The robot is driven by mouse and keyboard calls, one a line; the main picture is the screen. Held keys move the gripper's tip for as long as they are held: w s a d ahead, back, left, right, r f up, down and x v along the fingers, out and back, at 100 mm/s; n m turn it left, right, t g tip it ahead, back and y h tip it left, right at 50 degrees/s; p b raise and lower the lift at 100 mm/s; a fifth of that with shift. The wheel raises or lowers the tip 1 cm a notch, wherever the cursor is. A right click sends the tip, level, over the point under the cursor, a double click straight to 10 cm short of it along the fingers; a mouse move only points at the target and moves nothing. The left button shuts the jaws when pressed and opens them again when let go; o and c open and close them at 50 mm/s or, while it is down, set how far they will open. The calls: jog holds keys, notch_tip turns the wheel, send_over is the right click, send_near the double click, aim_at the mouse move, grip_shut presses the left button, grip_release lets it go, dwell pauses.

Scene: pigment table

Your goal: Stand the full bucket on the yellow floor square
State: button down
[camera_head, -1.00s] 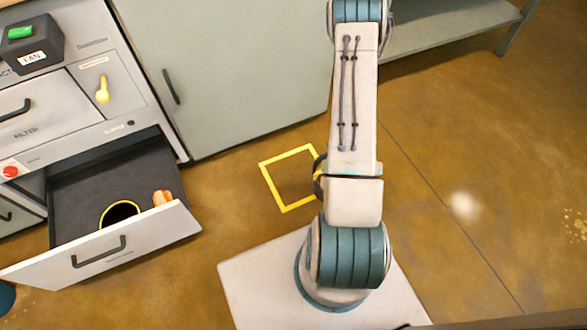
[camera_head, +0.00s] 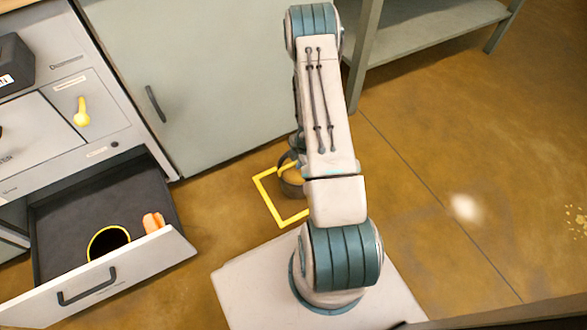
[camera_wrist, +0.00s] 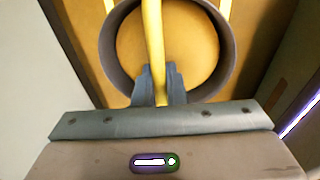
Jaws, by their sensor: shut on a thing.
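The bucket (camera_head: 291,188) is dark grey and full of ochre pigment. In the head view it shows over the right part of the yellow floor square (camera_head: 264,192), partly hidden by my arm. I cannot tell whether its base touches the floor. In the wrist view the bucket (camera_wrist: 108,62) is seen from above, with yellow lines of the floor square (camera_wrist: 226,9) beyond its rim. My gripper (camera_wrist: 159,72) is shut on the bucket's yellow handle, which runs up between the fingers. The gripper is mostly hidden in the head view.
A grey cabinet (camera_head: 190,90) stands behind the square. An open drawer (camera_head: 120,265) juts out at the left, holding a dark yellow-rimmed round container (camera_head: 108,243) and an orange item (camera_head: 153,222). A shelf (camera_head: 430,55) stands at back right.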

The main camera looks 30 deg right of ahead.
jog(key=shift+w+a+f+b, duration=0.15)
jog(key=shift+w+f+b, duration=0.25)
jog(key=shift+f, duration=0.45)
jog(key=shift+w+a+f+b, duration=0.15)
jog(key=shift+a+f+b, duration=0.05)
jog(key=shift+f+b, duration=0.55)
jog(key=shift+w+a+f+b, duration=0.15)
jog(key=shift+w+f+b, duration=0.2)
jog(key=shift+f, duration=0.6)
jog(key=shift+s+f, duration=0.1)
jog(key=shift+f, duration=0.05)
jog(key=c, duration=1.5)
grip_release()
